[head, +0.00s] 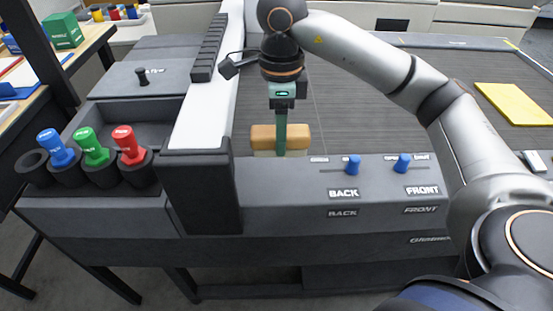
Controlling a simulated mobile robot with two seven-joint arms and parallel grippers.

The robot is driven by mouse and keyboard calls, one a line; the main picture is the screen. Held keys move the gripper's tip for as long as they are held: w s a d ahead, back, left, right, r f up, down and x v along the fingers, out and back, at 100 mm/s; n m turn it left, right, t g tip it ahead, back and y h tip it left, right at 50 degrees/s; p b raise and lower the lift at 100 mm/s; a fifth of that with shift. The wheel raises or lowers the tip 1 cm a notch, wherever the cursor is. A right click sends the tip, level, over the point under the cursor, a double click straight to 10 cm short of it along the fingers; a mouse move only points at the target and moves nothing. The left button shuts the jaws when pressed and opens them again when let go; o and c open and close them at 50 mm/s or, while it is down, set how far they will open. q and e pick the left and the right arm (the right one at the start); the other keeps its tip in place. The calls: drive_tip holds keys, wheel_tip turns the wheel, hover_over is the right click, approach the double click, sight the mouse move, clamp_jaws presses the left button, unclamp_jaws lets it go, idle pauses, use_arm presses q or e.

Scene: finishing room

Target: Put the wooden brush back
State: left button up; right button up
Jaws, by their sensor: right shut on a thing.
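The wooden brush (263,132), a tan-brown block with a paler strip below, is in the middle of the head view, just right of the white beam. My right gripper (281,148) points down with its fingers around the middle of the brush and is shut on it. The brush is at the near end of the grey ribbed bed (360,100), behind the control panel; I cannot tell whether it touches the surface. My left gripper is not in view.
The white beam (212,100) stands between the brush and an open dark tray (125,118). Blue (55,146), green (92,146) and red (129,144) handled tools sit in dark cups beside an empty cup (33,166). A yellow sheet (511,103) lies on the bed. Blue sliders (353,164) stand on the panel.

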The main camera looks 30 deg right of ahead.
drive_tip(key=shift+s+f, duration=0.1)
drive_tip(key=shift+f, duration=0.8)
wheel_tip(320, 180, down, 4)
drive_tip(key=shift+f, duration=0.3)
drive_tip(key=shift+f, duration=0.15)
drive_tip(key=o, duration=1.3)
drive_tip(key=shift+r, duration=0.3)
wheel_tip(320, 180, up, 12)
drive_tip(key=shift+f+p, duration=0.15)
drive_tip(key=shift+p, duration=0.95)
